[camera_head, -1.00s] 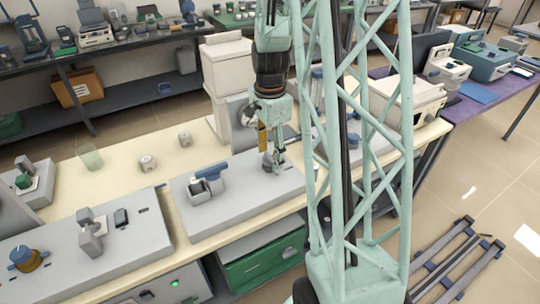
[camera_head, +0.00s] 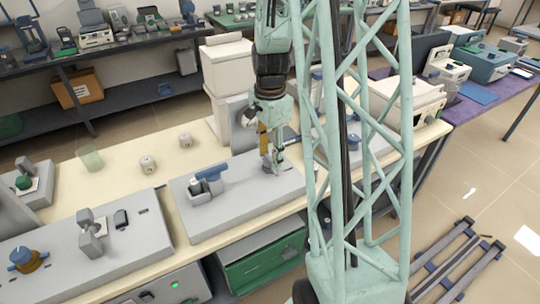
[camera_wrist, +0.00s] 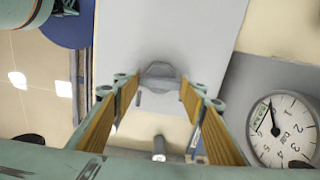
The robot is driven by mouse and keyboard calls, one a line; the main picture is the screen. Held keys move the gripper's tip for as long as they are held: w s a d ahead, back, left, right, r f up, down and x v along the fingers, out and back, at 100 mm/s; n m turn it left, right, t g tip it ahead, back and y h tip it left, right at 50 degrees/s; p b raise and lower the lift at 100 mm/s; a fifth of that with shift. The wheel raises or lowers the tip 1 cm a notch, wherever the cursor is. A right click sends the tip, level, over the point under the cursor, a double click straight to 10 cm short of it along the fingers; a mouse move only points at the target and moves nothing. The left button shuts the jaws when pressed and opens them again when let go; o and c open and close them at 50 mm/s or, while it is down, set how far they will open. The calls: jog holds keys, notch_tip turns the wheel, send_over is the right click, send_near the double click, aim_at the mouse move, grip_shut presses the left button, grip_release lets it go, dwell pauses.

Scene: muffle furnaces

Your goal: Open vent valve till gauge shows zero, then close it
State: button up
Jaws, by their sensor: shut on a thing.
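The vent valve looks like a small grey knob (camera_wrist: 160,74) on a grey slab in the wrist view. My gripper (camera_wrist: 158,90) has its two yellow-padded fingers either side of it and is shut on it. In the head view my gripper (camera_head: 271,160) points down at the right part of the grey slab (camera_head: 235,205), with the knob (camera_head: 266,162) partly hidden by the fingers. The pressure gauge (camera_wrist: 284,132) is a white round dial at the right of the wrist view. Its dark needle points up and slightly left, beside the 1; the exact reading is too small to tell.
A blue-handled fitting (camera_head: 208,180) stands on the slab left of my gripper. A white upright unit (camera_head: 224,70) stands behind.

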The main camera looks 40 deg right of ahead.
jog(key=n, duration=0.4)
jog(key=n+p, duration=0.1)
jog(key=n, duration=0.3)
jog(key=shift+n, duration=0.4)
jog(key=n, duration=0.4)
jog(key=shift+n, duration=2.2)
jog(key=o, duration=0.9)
jog(key=shift+c, duration=0.2)
